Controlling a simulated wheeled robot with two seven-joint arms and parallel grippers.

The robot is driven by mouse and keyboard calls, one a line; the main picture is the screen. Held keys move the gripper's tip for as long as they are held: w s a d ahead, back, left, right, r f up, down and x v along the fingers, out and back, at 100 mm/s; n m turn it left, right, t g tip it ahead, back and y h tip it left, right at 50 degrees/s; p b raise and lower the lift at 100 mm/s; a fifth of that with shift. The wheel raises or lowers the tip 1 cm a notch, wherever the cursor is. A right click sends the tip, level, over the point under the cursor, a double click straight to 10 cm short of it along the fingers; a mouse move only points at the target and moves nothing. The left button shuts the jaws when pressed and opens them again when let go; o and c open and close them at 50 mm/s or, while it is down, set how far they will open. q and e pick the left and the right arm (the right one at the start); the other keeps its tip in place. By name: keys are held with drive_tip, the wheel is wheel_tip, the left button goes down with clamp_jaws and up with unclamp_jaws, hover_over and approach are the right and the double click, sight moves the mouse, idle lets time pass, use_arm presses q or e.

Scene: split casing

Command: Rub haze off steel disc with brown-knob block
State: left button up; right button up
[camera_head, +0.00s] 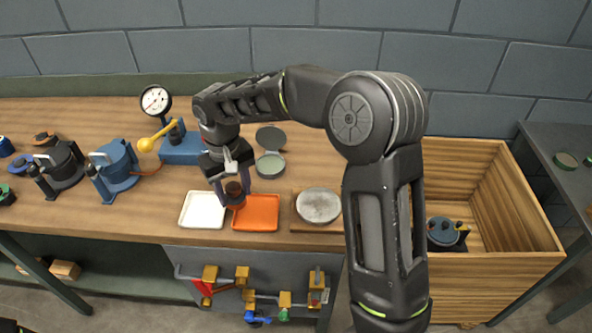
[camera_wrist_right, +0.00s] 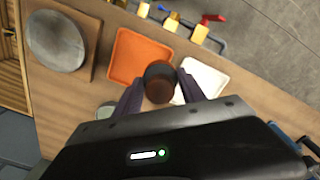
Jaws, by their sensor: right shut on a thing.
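The brown-knob block (camera_head: 236,194) is between the fingers of my right gripper (camera_head: 232,192), which is shut on it. In the right wrist view the block (camera_wrist_right: 159,82) shows a round brown knob and a dark body between the fingertips (camera_wrist_right: 158,88). It overlaps the left edge of the orange tray (camera_head: 262,224) in the head view; I cannot tell whether it touches the tray. The steel disc (camera_head: 319,205) lies flat on a wooden board to the right of the orange tray, its face grey and cloudy. The disc also shows in the right wrist view (camera_wrist_right: 56,40). My left gripper is not in view.
A white tray (camera_head: 203,220) is just left of the orange tray. Behind are an open round tin (camera_head: 270,165) and a blue stand with a dial gauge (camera_head: 155,101). Clamps (camera_head: 115,165) stand at left. A wooden crate (camera_head: 508,245) is at right, beyond my right arm.

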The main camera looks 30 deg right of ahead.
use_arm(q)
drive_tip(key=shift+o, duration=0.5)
use_arm(e)
drive_tip(key=shift+d+r, duration=0.15)
drive_tip(key=shift+d, duration=0.2)
use_arm(q)
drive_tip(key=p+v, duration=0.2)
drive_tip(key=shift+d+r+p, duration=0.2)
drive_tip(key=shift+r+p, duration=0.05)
drive_tip(key=shift+p, duration=0.1)
use_arm(e)
drive_tip(key=s+d+r+m, duration=0.2)
drive_tip(key=s+d, duration=0.1)
drive_tip(key=d, duration=0.4)
drive_tip(key=s+d+r+m, duration=0.2)
drive_tip(key=s+d, duration=0.2)
drive_tip(key=d, duration=0.3)
drive_tip(key=shift+d+f, duration=0.1)
